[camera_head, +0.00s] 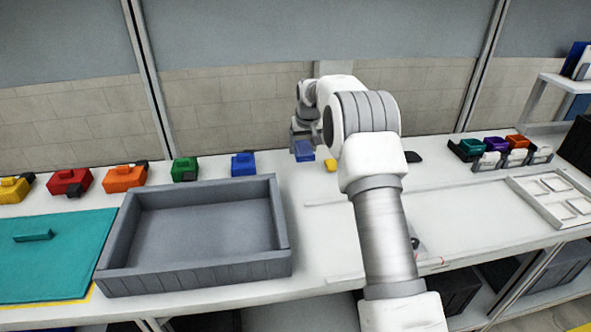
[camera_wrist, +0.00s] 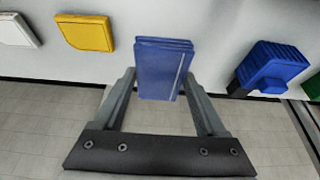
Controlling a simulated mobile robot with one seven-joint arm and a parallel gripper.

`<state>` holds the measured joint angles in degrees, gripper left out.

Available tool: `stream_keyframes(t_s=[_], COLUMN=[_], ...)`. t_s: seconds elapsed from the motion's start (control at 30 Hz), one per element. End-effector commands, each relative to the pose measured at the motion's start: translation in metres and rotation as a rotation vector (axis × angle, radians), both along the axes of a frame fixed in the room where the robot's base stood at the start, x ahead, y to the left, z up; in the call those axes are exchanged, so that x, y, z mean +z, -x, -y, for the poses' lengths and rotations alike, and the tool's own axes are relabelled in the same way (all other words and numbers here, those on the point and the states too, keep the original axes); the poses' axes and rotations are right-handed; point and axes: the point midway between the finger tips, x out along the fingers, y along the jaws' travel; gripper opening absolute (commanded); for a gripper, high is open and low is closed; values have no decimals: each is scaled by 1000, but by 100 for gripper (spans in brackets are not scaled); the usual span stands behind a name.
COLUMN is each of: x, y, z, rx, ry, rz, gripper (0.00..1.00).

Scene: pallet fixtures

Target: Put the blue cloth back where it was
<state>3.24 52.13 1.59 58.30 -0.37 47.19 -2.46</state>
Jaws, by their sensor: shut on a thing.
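The blue cloth (camera_wrist: 164,68) is a folded stack with several layers at its edge. In the wrist view it sits between the two fingers of my gripper (camera_wrist: 159,80), which is shut on it. In the head view the blue cloth (camera_head: 304,151) shows at the back of the white table, under my gripper (camera_head: 301,141). My arm covers part of the area to its right. I cannot tell whether the cloth touches the table.
A yellow piece (camera_head: 331,166) lies just right of the cloth. A blue container (camera_head: 243,164) stands to its left, in a row with green, orange, red and yellow ones. An empty grey tray (camera_head: 283,215) is in front. A teal mat (camera_head: 60,270) lies left.

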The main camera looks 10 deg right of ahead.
Motion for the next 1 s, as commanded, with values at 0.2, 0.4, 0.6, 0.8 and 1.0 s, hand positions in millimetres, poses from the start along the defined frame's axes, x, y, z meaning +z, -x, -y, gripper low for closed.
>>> stream_keyframes(t_s=[0.2,0.4,0.6,0.8,1.0], x=[-17,-28,-56,-60,-63], y=[15,18,18,17,17], z=[-24,-27,-27,-27,-27], rx=[1,-1,-1,-1,0], ry=[0,1,1,1,0], rz=[0,-1,-1,1,0], gripper=[29,29,29,29,76])
